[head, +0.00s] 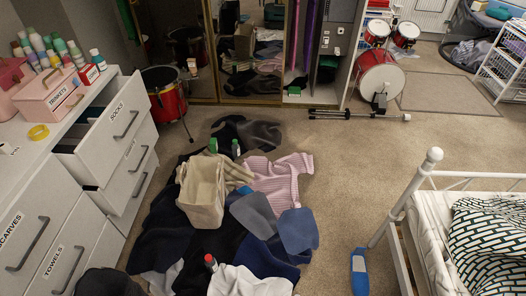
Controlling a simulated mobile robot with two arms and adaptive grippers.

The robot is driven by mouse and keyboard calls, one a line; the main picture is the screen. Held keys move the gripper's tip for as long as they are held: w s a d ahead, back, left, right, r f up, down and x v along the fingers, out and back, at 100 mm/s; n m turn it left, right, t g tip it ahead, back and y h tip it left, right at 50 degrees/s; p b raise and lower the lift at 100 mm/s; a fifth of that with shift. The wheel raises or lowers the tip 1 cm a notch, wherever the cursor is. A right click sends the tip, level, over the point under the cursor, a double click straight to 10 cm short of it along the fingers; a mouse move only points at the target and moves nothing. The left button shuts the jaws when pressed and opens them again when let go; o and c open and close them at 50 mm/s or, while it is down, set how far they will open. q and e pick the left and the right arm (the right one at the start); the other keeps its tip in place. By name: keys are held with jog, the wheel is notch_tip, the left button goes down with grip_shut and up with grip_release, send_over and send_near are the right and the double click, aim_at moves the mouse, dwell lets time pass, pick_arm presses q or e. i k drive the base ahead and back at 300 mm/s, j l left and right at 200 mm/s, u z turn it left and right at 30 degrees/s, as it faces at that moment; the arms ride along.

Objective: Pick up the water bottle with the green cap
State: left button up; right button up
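Two small upright items with green tops stand at the far side of a clothes pile on the floor. One green top (213,145) shows just behind a cream fabric bin, which may hide its lower part. The other, a dark bottle with a green cap (236,148), stands just to its right beside dark clothing. I cannot tell from this distance which is a water bottle. A dark bottle with a red cap (210,262) lies or stands among the clothes nearer to me. Neither of my grippers is in view.
The cream bin (203,193) sits on the clothes (276,185). Open drawers (103,131) jut out at left. A white bed frame (407,197) and a blue item (359,271) are at right. A black stand (350,115) lies beyond. Carpet (345,165) between is clear.

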aim_at(235, 146)
jog(key=i+l+u, duration=0.7)
jog(key=i, duration=0.35)
jog(key=i+l+u, duration=0.25)
jog(key=i+l, duration=0.3)
